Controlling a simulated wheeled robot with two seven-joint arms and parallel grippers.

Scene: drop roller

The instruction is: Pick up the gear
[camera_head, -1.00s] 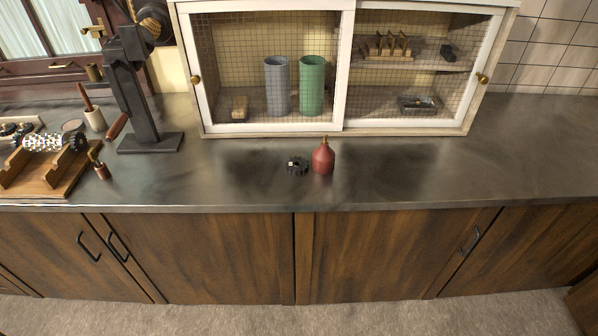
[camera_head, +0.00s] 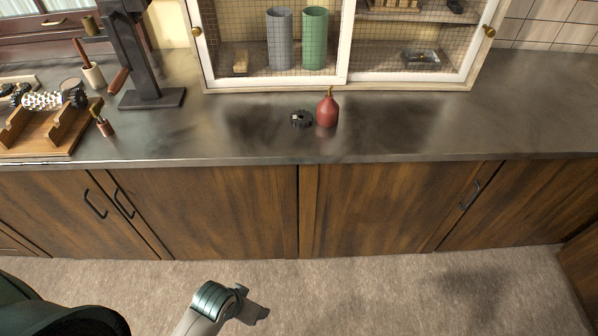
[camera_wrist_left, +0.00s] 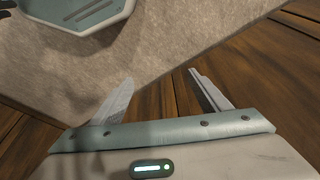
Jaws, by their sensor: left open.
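The gear (camera_head: 301,118) is small, dark and toothed. It lies on the dark countertop, just left of a red bottle, close to it. My left gripper (camera_head: 254,309) shows low in the head view, over the floor in front of the cabinets and well short of the counter. In the left wrist view the two fingers of the left gripper (camera_wrist_left: 160,95) are spread apart with nothing between them. The gear does not show in the left wrist view. My right gripper is not in view.
The red bottle (camera_head: 327,111) stands right beside the gear. A mesh-door cabinet (camera_head: 345,85) stands behind. A black press stand (camera_head: 150,98) and a wooden rack (camera_head: 62,145) are at left. The counter (camera_head: 450,125) is clear at right; its front edge borders wooden doors.

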